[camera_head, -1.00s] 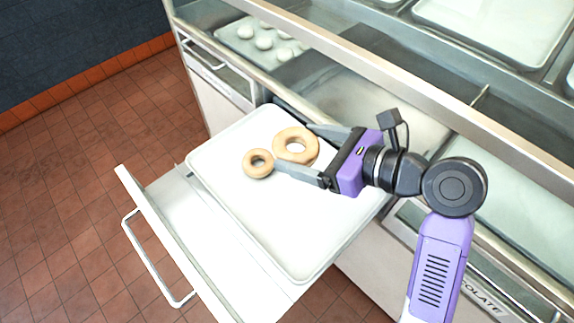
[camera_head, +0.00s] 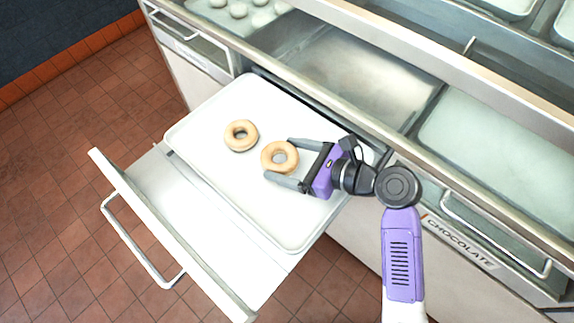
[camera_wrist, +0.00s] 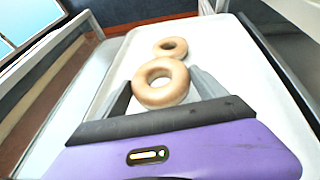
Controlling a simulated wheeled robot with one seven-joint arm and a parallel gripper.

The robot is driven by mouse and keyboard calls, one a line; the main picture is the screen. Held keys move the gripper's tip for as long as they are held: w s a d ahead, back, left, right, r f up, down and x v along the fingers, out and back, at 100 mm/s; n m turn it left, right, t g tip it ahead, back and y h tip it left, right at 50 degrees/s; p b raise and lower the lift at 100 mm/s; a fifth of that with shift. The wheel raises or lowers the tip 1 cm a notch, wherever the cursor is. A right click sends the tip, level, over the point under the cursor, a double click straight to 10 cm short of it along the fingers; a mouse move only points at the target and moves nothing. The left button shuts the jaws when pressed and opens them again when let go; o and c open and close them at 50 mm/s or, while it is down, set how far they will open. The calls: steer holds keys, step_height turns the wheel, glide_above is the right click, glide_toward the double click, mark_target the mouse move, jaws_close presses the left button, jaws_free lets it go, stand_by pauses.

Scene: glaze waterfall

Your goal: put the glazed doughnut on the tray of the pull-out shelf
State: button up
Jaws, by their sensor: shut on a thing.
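My gripper (camera_head: 279,159) is shut on a tan, shiny ring doughnut (camera_head: 266,158), with one finger on each side of it. The held doughnut shows between the fingers in the wrist view (camera_wrist: 160,98). It is over the white tray (camera_head: 270,216), close to its surface; I cannot tell whether it touches. A second, similar doughnut (camera_head: 230,137) lies on the tray to the upper left, apart from the held one in the head view. It also shows beyond it in the wrist view (camera_wrist: 172,55). The tray lies on the pull-out shelf (camera_head: 185,205).
The shelf's front panel and handle (camera_head: 140,258) stand out over the tiled floor. The counter edge (camera_head: 330,100) runs along the right of the tray. White dough balls (camera_head: 238,10) sit in the case at the top. The tray's lower part is clear.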

mark_target(287, 167)
steer(key=shift+f, duration=1.7)
steer(key=shift+f, duration=0.1)
steer(key=o, duration=1.3)
steer(key=v, duration=1.2)
steer(key=shift+p, duration=0.3)
steer(key=shift+s, duration=0.1)
